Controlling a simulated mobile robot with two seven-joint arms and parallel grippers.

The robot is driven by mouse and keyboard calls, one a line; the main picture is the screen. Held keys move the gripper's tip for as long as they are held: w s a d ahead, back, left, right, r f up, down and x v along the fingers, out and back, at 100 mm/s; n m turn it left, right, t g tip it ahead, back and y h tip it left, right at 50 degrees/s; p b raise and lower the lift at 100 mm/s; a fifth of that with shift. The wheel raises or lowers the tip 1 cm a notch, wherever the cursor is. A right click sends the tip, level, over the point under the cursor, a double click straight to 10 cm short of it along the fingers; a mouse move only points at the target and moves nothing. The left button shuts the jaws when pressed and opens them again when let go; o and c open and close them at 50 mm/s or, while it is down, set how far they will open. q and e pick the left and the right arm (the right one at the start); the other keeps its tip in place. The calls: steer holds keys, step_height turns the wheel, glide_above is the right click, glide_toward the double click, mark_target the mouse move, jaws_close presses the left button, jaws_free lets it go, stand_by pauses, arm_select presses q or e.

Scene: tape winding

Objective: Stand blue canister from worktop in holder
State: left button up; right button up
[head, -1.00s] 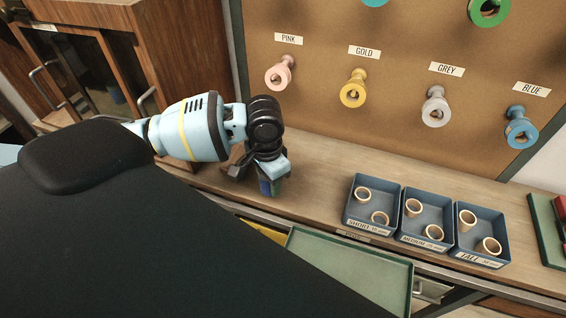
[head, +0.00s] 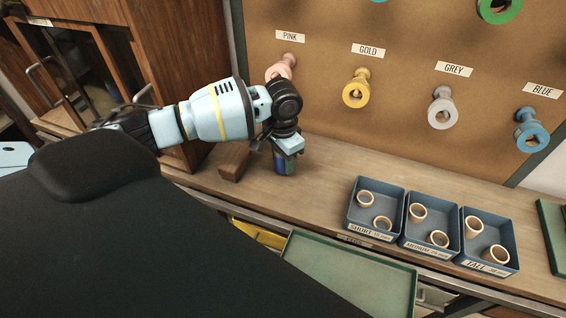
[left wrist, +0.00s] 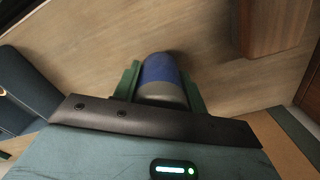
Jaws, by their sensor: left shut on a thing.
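The blue canister (head: 286,168) is mostly hidden by my left gripper (head: 284,160) in the head view. In the left wrist view, the canister (left wrist: 162,72), with a blue side and a grey end, sits between the green fingers of my left gripper (left wrist: 160,88), which is shut on it. It is over the worktop (head: 325,172); I cannot tell whether it touches the wood. A brown wooden block (head: 235,160), perhaps the holder, lies just left of the gripper; it also shows at the upper right in the left wrist view (left wrist: 275,25). My right gripper is not in view.
Blue bins of rings (head: 373,238) stand on the worktop to the right. A green tray (head: 345,278) is below the front edge. A pegboard with coloured spools (head: 356,88) rises behind, and a wooden cabinet (head: 185,60) stands left. Worktop between gripper and bins is clear.

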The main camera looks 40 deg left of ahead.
arm_select(q)
steer(key=shift+f, duration=0.9)
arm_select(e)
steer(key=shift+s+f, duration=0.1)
arm_select(q)
steer(key=shift+f, duration=0.15)
steer(key=o, duration=1)
step_height(320, 180, up, 12)
steer(key=shift+f+p, duration=0.2)
steer(key=shift+p, duration=0.45)
steer(key=shift+r, duration=0.35)
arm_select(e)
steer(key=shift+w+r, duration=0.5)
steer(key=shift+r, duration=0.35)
arm_select(q)
steer(key=shift+o, duration=0.5)
